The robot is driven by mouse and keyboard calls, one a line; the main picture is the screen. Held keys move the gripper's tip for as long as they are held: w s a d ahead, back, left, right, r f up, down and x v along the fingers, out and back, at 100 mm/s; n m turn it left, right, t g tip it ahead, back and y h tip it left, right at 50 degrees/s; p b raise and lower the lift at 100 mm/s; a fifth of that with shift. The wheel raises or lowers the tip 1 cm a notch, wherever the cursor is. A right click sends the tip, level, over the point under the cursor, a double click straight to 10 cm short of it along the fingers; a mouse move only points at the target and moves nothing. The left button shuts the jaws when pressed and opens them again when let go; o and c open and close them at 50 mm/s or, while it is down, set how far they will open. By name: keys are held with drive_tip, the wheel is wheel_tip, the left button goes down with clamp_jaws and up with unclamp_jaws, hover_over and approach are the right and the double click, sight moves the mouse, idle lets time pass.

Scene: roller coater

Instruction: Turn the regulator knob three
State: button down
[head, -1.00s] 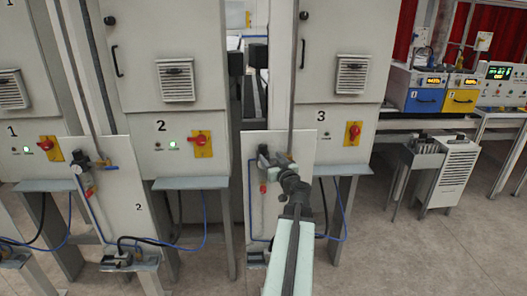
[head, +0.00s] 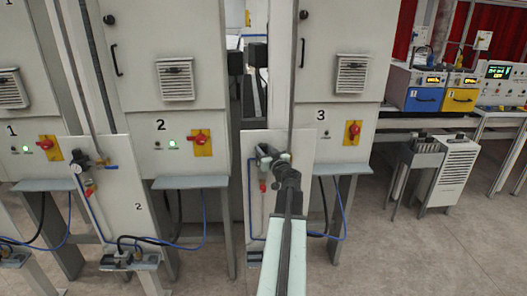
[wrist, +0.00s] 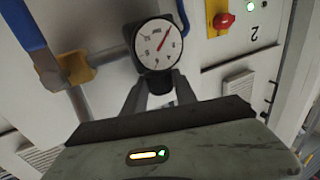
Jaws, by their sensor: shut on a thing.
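The regulator (head: 265,152) is mounted on the white panel to the left of cabinet 3. Its round white gauge (wrist: 157,45) with a red needle shows at the top of the wrist view. The dark regulator knob (wrist: 160,80) sits just below the gauge in that view. My gripper (wrist: 160,92) is shut on the knob, with one finger on each side of it. In the head view my gripper (head: 277,162) is at the regulator, and my arm hides the knob there.
A blue valve handle (wrist: 27,32) with a brass-coloured fitting (wrist: 78,68) is near the gauge. Cabinet 3's red switch (head: 353,130) is to the right of my arm. A blue hose (head: 250,205) runs down the panel. The floor at right is partly clear.

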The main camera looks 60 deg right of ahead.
drive_tip(key=shift+d+n+y, duration=0.3)
drive_tip(key=shift+y, duration=0.1)
drive_tip(key=shift+a+n+t+y, duration=0.15)
drive_tip(key=shift+n+t+y, duration=0.25)
drive_tip(key=shift+t+y, duration=0.15)
drive_tip(key=c, duration=1)
unclamp_jaws()
drive_tip(key=shift+s, duration=0.1)
drive_tip(key=shift+a, duration=0.1)
